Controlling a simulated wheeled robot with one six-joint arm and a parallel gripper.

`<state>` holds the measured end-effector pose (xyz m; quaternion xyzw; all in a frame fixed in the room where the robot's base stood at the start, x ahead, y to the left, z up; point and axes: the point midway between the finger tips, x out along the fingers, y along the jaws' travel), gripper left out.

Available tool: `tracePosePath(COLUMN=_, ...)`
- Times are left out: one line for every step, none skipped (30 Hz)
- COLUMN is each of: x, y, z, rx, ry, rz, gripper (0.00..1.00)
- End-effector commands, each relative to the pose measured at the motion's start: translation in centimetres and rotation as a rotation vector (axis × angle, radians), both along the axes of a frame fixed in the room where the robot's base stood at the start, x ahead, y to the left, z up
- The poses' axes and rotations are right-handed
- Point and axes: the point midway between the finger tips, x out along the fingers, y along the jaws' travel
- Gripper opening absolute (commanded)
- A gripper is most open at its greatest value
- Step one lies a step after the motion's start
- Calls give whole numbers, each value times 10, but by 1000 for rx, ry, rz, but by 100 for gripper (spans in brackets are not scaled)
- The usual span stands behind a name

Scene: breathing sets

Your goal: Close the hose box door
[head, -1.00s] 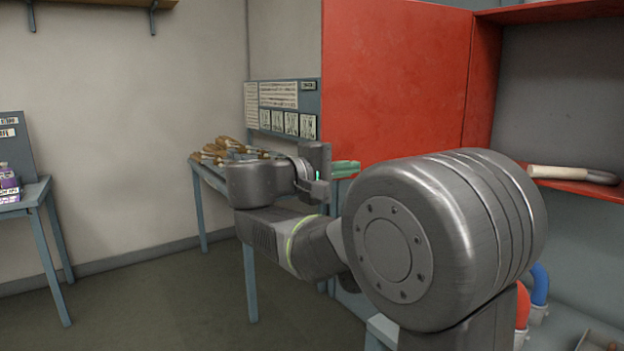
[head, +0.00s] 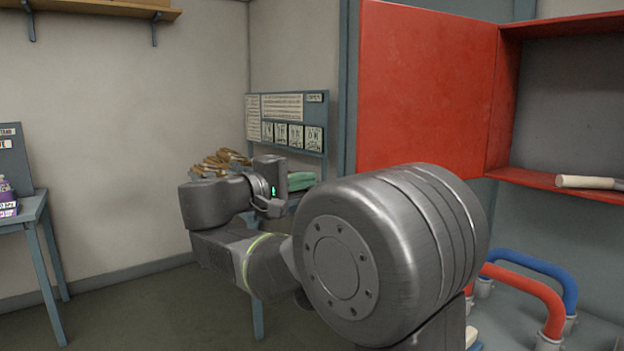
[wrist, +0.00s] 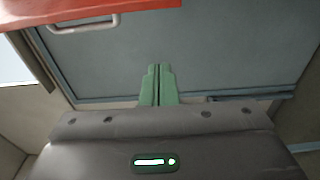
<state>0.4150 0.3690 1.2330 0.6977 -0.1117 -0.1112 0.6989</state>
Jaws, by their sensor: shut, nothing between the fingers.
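The red hose box (head: 530,181) stands at the right of the head view. Its red door (head: 425,90) stands open and swung out to the left, so the inside shows. A red edge, likely the door's lower edge (wrist: 90,12), crosses the top of the wrist view. My gripper (head: 302,180) is left of the door and lower than most of it, apart from it in the head view. In the wrist view its green fingers (wrist: 159,85) are together and empty, pointing at a blue-grey panel. My arm hides the area below the door.
A wooden-handled item (head: 590,182) lies on the box's bottom. Red (head: 530,290) and blue (head: 545,268) curved pipes stand below the box. A table with brown items (head: 222,162) and a notice board (head: 290,120) is behind my gripper. Open floor lies at the left.

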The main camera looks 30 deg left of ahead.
Motion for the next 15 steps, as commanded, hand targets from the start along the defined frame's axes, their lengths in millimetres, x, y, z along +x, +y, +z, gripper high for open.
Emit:
tracePosePath(x=6, y=-3, z=1, rx=1, ry=0, rz=-4, gripper=0)
tracePosePath(x=10, y=-5, z=1, rx=1, ry=0, rz=-5, gripper=0)
tracePosePath(x=16, y=-7, z=1, rx=0, ry=0, rz=-5, gripper=0)
tracePosePath(x=21, y=-9, z=1, rx=0, ry=0, rz=-6, gripper=0)
tracePosePath(x=27, y=-10, z=1, rx=0, ry=0, rz=-6, gripper=0)
tracePosePath(x=35, y=-13, z=1, rx=0, ry=0, rz=-6, gripper=0)
tracePosePath(x=41, y=-15, z=1, rx=0, ry=-1, rz=-7, gripper=0)
tracePosePath(x=47, y=-17, z=1, rx=0, ry=-1, rz=-6, gripper=0)
tracePosePath(x=55, y=-19, z=1, rx=0, ry=-1, rz=-7, gripper=0)
tracePosePath(x=61, y=-21, z=1, rx=0, ry=0, rz=-6, gripper=0)
tracePosePath(x=67, y=-24, z=1, rx=0, ry=0, rz=-7, gripper=0)
tracePosePath(x=75, y=-26, z=1, rx=0, ry=0, rz=-6, gripper=0)
tracePosePath(x=81, y=-28, z=1, rx=0, ry=0, rz=-7, gripper=0)
tracePosePath(x=86, y=-30, z=1, rx=0, ry=0, rz=-5, gripper=0)
tracePosePath(x=92, y=-33, z=1, rx=0, ry=0, rz=-6, gripper=0)
